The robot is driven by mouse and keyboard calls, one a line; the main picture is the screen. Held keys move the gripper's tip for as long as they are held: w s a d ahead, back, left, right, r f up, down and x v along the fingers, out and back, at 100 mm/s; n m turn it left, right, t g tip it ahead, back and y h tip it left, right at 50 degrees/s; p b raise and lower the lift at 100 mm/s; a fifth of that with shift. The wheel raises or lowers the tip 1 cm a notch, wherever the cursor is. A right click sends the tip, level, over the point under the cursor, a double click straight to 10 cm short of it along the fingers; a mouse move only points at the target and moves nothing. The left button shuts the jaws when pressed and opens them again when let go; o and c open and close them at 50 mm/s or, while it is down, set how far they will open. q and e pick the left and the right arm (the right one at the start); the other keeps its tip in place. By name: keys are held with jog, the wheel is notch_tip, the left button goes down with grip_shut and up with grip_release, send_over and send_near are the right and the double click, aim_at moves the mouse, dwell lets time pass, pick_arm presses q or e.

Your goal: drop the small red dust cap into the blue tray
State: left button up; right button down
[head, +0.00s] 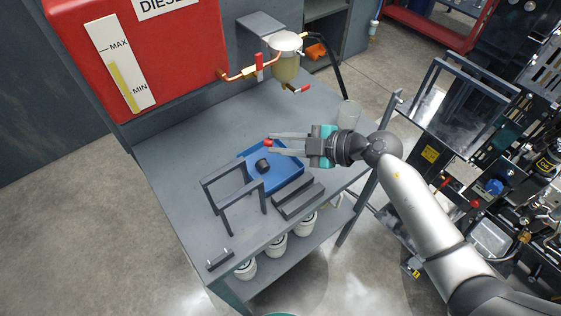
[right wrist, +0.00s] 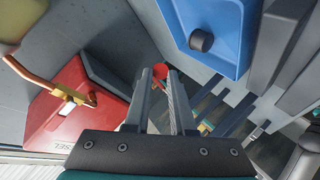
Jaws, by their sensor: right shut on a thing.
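The small red dust cap (head: 269,142) is held at the fingertips of my right gripper (head: 272,144). The cap also shows between the finger ends in the right wrist view (right wrist: 160,71). My right gripper reaches in from the right, its fingers pointing left, and is shut on the cap. The blue tray (head: 288,182) lies on the grey bench below the gripper; the cap appears over its far edge in the head view. A black round piece (head: 262,165) sits in the tray and also shows in the right wrist view (right wrist: 201,41). My left gripper is not in view.
A dark frame stand (head: 236,198) stands left of the tray, and a grey stepped block (head: 298,196) is in front. A filter bowl with copper pipe (head: 286,68) and a red diesel tank (head: 140,55) are behind. A clear cup (head: 348,114) stands to the right.

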jog(key=b, duration=0.2)
send_over(281, 171)
jog(key=shift+f, duration=2.6)
jog(key=shift+f, duration=0.15)
jog(key=c, duration=0.8)
grip_release()
jog(key=shift+o, duration=0.2)
jog(key=shift+r, duration=0.25)
jog(key=p+v, duration=0.2)
jog(key=v, duration=1)
